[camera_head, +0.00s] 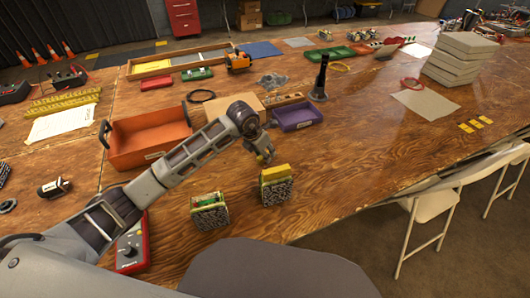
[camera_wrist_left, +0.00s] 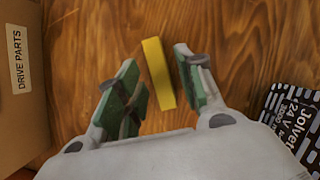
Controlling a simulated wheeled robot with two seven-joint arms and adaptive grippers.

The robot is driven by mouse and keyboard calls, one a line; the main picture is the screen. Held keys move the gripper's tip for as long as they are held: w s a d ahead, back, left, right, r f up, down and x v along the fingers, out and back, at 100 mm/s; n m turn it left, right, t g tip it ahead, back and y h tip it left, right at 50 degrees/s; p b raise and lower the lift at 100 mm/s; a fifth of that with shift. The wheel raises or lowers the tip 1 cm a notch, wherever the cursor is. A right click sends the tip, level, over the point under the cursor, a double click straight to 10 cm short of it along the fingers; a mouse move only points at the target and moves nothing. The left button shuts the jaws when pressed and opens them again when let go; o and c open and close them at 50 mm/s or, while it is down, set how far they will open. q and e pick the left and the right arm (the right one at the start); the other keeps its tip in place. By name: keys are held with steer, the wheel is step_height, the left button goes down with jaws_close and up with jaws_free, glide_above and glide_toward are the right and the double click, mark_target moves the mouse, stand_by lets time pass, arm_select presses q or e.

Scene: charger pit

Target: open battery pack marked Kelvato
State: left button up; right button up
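Two battery packs stand upright near the table's front edge. The left pack (camera_head: 209,216) has no lid on top and shows green inside. The right pack (camera_head: 276,191) has a yellow top. No marking is readable on either in the head view. My left gripper (camera_head: 261,160) is just behind the right pack, pointing down. In the left wrist view its fingers (camera_wrist_left: 160,88) are apart, with a yellow strip (camera_wrist_left: 158,73) between them, seemingly touching neither pad. A dark pack marked Jolvet (camera_wrist_left: 297,122) is at the right there. My right gripper is not in view.
A cardboard box (camera_wrist_left: 15,80) labelled DRIVE PARTS is left of the gripper in the wrist view. A red device (camera_head: 132,245) is front left.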

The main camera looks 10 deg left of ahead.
arm_select(q)
steer(key=v, duration=0.5)
steer(key=shift+a, duration=0.1)
steer(key=v, duration=0.6)
steer(key=shift+p, duration=0.4)
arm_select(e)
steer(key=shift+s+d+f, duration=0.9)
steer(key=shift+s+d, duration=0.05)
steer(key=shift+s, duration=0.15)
arm_select(q)
steer(key=shift+s+r, duration=0.1)
steer(key=shift+r, duration=0.05)
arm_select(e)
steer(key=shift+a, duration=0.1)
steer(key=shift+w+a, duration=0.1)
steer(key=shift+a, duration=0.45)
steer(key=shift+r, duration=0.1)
arm_select(q)
step_height(320, 180, up, 21)
steer(key=p, duration=2.1)
glide_above(261, 157)
steer(key=s+a, duration=0.1)
steer(key=s, duration=0.1)
steer(key=shift+a+r, duration=0.1)
steer(key=shift+a, duration=0.1)
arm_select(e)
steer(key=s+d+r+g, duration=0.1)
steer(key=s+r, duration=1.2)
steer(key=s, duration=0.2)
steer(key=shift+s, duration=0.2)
